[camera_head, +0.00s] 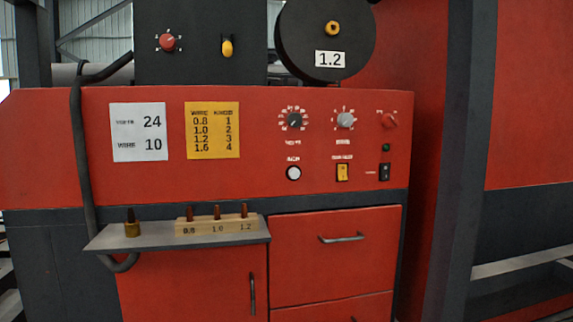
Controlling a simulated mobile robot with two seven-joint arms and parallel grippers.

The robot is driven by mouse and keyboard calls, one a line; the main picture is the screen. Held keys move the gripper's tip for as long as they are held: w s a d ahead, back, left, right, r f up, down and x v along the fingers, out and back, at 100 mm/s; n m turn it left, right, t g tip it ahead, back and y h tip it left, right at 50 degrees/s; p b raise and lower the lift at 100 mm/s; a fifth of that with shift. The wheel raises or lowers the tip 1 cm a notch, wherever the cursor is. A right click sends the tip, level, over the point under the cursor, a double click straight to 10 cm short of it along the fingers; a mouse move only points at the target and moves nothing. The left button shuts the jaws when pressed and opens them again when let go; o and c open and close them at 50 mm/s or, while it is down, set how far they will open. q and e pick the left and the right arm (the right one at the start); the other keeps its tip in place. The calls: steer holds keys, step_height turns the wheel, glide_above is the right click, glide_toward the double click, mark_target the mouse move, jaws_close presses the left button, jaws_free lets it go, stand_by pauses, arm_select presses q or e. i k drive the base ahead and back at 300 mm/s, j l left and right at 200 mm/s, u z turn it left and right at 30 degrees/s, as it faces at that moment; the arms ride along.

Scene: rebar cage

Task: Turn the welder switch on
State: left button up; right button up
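The welder's red front panel (245,150) faces me. A small black rocker switch (384,172) sits at its lower right, with a small label beside it too small to read. I cannot tell the position of either rocker. Neither of my grippers shows in the head view, and nothing touches the switches.
A grey shelf (160,238) juts out at lower left, holding a wooden block (217,225) with tips. A drawer handle (341,238) protrudes below.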

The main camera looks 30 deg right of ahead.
mark_target(388, 120)
steer(key=z, duration=1.45)
